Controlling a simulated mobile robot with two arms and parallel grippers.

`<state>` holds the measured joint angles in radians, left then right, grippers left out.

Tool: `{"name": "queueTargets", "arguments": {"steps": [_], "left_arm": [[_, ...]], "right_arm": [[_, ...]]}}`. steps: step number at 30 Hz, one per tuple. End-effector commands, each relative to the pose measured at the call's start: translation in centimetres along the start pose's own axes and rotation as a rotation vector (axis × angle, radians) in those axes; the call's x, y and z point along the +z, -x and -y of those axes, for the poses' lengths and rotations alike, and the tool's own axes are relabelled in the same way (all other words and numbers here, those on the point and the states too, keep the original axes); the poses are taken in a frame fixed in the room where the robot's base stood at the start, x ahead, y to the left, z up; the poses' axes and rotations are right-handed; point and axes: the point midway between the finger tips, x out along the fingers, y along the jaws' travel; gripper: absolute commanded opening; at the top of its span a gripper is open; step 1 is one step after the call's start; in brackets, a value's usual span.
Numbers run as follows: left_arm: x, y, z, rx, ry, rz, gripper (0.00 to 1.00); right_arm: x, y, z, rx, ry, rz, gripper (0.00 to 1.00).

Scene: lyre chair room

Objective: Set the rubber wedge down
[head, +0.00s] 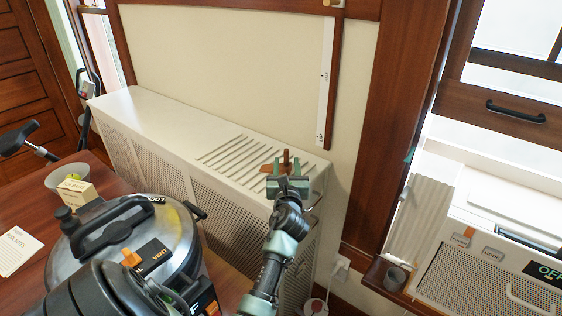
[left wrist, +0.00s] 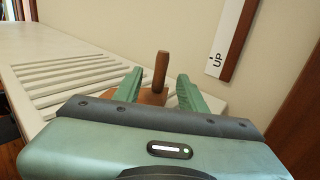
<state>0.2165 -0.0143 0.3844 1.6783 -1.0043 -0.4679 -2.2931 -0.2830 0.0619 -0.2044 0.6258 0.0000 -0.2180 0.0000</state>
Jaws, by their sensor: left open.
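The rubber wedge is a reddish-brown piece with an upright peg (head: 286,156) at the right end of the white radiator cover's slatted top (head: 160,118). In the left wrist view the wedge (left wrist: 161,70) shows its peg standing up, with part of its brown base below. It appears to rest on the cover; its underside is hidden behind my gripper. My left gripper (head: 287,168) is open, its two green fingers on either side of the wedge. In the left wrist view a gap shows between the peg and each finger. My right gripper is not in view.
A wooden table (head: 25,185) at the left holds a large metal pot (head: 170,245), a bowl (head: 58,182) and cards. The wall and a wooden post close off the cover's back and right. The cover's left part is clear.

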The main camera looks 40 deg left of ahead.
Motion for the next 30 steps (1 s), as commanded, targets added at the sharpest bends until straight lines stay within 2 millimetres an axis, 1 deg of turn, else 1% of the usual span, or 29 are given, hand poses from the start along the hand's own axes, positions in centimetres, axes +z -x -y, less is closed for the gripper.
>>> {"name": "queueTargets", "arguments": {"steps": [2, 7, 10, 12, 15, 21, 23, 24, 26, 27, 28, 29, 30], "left_arm": [[0.1, -1.0, 0.1, 0.0, 0.001, 0.001, 0.41], [-0.2, -3.0, 0.0, 0.001, 0.003, -0.001, 0.41], [-0.6, -4.6, -0.1, 0.001, 0.005, -0.001, 0.41], [-0.6, -5.6, -0.1, 0.001, 0.004, 0.0, 0.41], [-0.7, -6.6, -0.1, 0.001, 0.003, 0.0, 0.41], [-0.7, -7.0, -0.1, -0.001, 0.001, 0.0, 0.41], [-0.6, -7.0, -0.1, 0.0, 0.001, 0.0, 0.41], [-0.6, -7.0, -0.1, 0.0, 0.001, 0.0, 0.39], [-0.6, -7.0, -0.1, 0.0, 0.001, 0.0, 0.22], [-0.6, -7.0, -0.1, 0.0, 0.001, 0.0, 0.11], [-0.6, -7.0, -0.1, 0.0, 0.001, 0.0, 0.02], [-0.6, -7.0, -0.1, 0.0, 0.001, 0.0, 0.0], [-0.7, -7.0, -0.1, 0.0, 0.001, 0.0, 0.0]], "right_arm": [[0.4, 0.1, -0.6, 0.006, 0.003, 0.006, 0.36], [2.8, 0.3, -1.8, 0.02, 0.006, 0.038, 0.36], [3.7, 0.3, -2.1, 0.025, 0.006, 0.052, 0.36], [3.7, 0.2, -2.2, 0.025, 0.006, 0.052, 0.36], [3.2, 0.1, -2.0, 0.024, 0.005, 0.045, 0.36], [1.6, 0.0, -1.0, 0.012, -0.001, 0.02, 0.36], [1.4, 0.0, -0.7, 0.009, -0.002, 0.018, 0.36], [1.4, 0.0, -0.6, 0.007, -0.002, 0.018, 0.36], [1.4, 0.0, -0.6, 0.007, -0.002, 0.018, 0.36], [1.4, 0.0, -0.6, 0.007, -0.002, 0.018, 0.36], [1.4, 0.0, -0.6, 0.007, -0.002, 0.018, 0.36], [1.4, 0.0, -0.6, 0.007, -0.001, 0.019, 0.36], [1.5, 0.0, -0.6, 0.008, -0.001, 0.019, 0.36]]}}
